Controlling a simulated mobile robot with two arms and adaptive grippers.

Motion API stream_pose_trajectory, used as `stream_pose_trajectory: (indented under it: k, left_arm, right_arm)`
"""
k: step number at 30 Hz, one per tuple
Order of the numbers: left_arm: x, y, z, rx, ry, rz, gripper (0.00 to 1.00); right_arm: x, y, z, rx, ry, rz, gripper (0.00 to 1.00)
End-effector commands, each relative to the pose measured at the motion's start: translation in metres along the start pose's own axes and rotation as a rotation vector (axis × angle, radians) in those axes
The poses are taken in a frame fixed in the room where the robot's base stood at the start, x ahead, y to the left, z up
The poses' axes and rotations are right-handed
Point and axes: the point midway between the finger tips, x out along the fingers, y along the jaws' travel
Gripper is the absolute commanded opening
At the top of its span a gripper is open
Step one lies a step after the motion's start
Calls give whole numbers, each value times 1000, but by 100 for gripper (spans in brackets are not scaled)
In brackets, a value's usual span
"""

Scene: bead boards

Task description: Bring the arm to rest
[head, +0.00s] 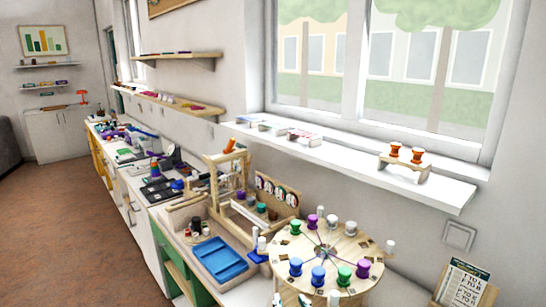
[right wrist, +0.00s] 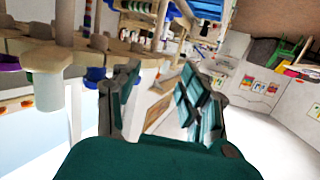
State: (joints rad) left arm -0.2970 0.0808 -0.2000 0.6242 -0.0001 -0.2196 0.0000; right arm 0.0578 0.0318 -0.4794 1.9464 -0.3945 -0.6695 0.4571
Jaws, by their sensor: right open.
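My right gripper (right wrist: 158,92) shows in the right wrist view with its two fingers apart and nothing between them. Wooden pegs and boards are close to its left finger in that view. No arm or gripper of mine shows in the head view. My left gripper is in neither view.
A round wooden board (head: 330,250) with coloured spools stands at the front right of the head view. A blue tray (head: 218,262) and a wooden frame are to its left. A white window sill (head: 345,160) runs behind. The brown floor (head: 75,230) at left is clear.

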Motion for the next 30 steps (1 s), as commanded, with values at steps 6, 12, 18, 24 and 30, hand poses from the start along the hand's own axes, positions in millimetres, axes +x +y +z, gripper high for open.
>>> stream_pose_trajectory:
  k: [6, 12, 18, 24, 30]
  left_arm:
    - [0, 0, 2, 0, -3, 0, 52]
    - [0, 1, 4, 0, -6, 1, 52]
    - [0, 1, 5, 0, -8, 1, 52]
    - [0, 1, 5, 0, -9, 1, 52]
    - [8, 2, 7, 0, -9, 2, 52]
  right_arm:
    - [-91, 66, 108, 26, -420, 127, 44]
    - [-169, 89, 160, 17, -695, 141, 44]
    - [-230, 98, 186, 1, -880, 124, 44]
    - [-283, 102, 201, -16, -1033, 92, 44]
    - [-278, 104, 241, -20, -1082, 80, 44]
